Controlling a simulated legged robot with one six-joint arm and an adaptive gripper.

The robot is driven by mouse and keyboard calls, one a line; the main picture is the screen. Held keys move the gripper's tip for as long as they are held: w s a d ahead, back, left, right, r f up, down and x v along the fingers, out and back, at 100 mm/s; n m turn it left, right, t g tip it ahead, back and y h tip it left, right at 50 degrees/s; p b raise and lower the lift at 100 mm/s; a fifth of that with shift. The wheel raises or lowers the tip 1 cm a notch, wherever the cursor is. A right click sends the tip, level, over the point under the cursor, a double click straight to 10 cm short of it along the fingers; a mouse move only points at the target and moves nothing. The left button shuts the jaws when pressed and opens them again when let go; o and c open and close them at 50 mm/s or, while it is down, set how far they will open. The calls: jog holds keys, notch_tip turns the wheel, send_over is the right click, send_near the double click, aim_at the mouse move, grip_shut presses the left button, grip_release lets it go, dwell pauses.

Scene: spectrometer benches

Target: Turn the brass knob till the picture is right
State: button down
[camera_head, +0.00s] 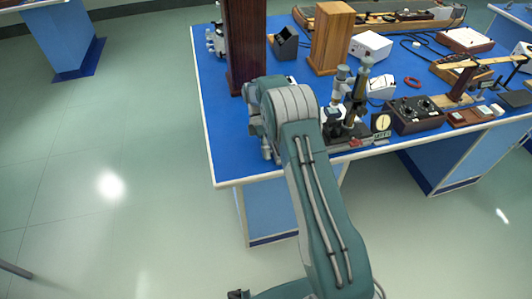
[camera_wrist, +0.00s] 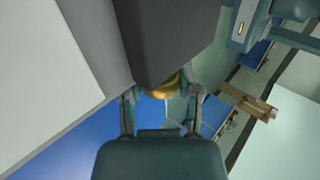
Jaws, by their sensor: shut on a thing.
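In the wrist view the brass knob (camera_wrist: 163,86) shows as a gold rounded piece under a dark grey block-like body (camera_wrist: 165,35). My gripper (camera_wrist: 161,97) has one finger on each side of the knob and is shut on it. The far part of the knob is hidden under the dark body. In the head view my arm covers the gripper and the knob, at the near left part of the blue bench (camera_head: 222,150). I cannot make out the picture that the knob changes in either view.
In the head view a tall dark wooden column (camera_head: 245,45) stands behind my arm. A microscope-like instrument (camera_head: 352,100) stands close on the right, with a dark control box (camera_head: 415,115) beyond it. A wooden block (camera_head: 331,40) stands behind. The floor at left is clear.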

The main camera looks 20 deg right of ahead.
jog(key=shift+w, duration=0.15)
jog(key=c, duration=0.6)
grip_release()
jog(key=shift+w, duration=0.1)
jog(key=shift+r, duration=0.1)
notch_tip(320, 180, up, 10)
jog(key=shift+f, duration=0.15)
